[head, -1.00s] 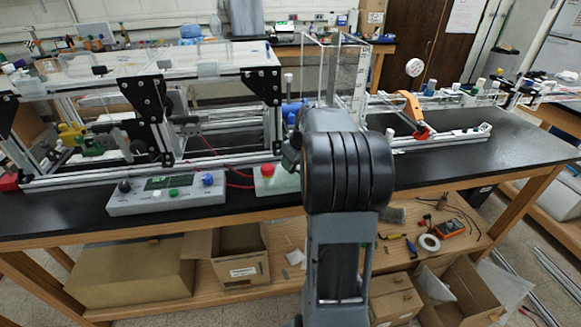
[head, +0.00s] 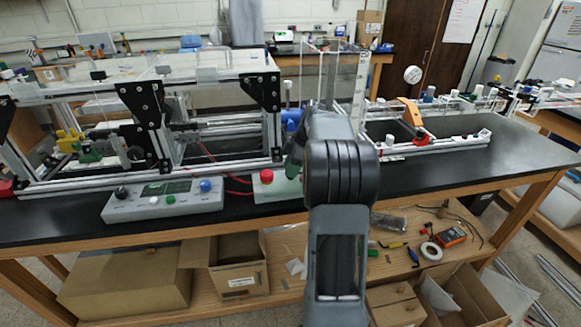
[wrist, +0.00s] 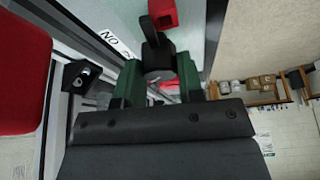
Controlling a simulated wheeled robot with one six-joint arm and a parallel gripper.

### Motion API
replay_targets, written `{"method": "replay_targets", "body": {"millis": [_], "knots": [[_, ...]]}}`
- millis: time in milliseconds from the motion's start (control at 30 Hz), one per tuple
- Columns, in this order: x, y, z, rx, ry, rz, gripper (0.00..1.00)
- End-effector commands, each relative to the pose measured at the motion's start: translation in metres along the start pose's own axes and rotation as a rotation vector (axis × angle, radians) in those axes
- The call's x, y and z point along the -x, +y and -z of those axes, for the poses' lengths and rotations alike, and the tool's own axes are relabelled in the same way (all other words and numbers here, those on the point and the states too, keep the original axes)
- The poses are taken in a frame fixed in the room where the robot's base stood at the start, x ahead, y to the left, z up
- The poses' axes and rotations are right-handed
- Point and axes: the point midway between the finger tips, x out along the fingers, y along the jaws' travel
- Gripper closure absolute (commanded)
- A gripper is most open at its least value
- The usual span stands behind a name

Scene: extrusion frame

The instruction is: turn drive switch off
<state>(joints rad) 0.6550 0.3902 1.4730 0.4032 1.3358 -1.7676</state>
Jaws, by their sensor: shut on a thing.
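In the wrist view, the green fingers of my gripper (wrist: 160,84) are shut on a black lever-like part (wrist: 157,52), which I take to be the drive switch. It stands against a pale panel. In the head view my gripper (head: 293,163) shows only as a bit of green beside my arm, just right of a pale box (head: 268,192) with a red round button. The switch itself is hidden there behind my arm. I cannot tell its on or off position.
The red button (wrist: 22,75) fills the left of the wrist view. A red block (wrist: 162,13) sits just beyond the black part. A grey control box (head: 163,201) with knobs stands left on the black bench. The extrusion frame (head: 150,120) rises behind it.

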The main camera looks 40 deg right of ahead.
Motion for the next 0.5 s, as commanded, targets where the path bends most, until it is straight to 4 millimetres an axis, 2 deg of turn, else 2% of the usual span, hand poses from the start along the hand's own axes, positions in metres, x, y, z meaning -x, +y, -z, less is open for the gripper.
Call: {"method": "replay_targets", "body": {"millis": [500], "knots": [[0.0006, 0.0008, 0.0004, 0.120, -0.001, 0.047, 0.89]]}}
